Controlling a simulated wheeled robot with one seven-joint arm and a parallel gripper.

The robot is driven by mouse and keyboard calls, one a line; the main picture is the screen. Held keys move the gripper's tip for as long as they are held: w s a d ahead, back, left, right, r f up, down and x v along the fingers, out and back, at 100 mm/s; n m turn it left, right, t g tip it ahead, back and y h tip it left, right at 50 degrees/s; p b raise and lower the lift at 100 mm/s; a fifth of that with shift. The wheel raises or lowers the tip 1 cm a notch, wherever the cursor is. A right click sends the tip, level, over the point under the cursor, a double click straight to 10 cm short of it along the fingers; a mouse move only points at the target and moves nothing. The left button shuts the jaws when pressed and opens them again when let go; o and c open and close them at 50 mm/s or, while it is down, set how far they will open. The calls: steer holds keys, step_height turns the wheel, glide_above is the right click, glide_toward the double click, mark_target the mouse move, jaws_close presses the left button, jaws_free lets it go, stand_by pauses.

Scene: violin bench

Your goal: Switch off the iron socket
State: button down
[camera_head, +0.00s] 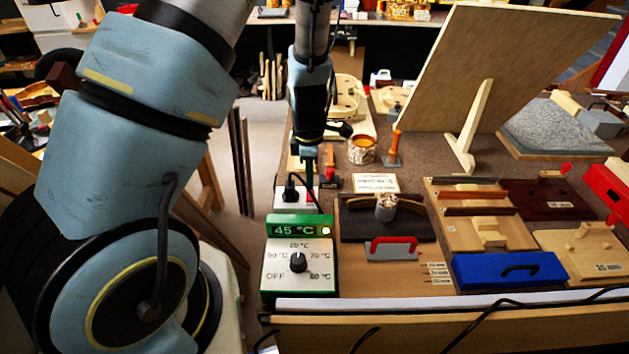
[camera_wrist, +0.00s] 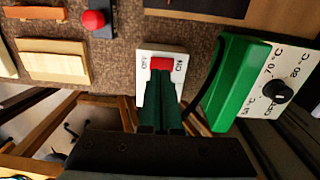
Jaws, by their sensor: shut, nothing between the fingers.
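The iron socket (camera_head: 283,197) is a white box behind the green temperature unit in the head view, with a black plug and cable on it. In the wrist view the white socket plate (camera_wrist: 144,95) carries a red rocker switch (camera_wrist: 161,63) between the words OFF, on the left, and ON, on the right. My gripper (camera_wrist: 160,80) is shut and empty. Its dark green fingertips are at the lower edge of the red switch; I cannot tell whether they touch it. Which way the rocker is tilted is unclear. In the head view my gripper (camera_head: 309,158) points down over the socket's far end.
The green temperature unit (camera_head: 274,228) reads 45 °C with a lit lamp. A red-topped dark block (camera_head: 330,178) stands right of the socket, near a pot (camera_head: 362,150). A white sign (camera_head: 375,183) and a red-handled tool (camera_head: 392,248) lie further right.

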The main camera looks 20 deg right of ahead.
mark_target(310, 193)
step_height(310, 193, up, 11)
steer(key=shift+w+r+b, duration=0.15)
steer(key=shift+w+b, duration=0.15)
steer(key=shift+b, duration=0.1)
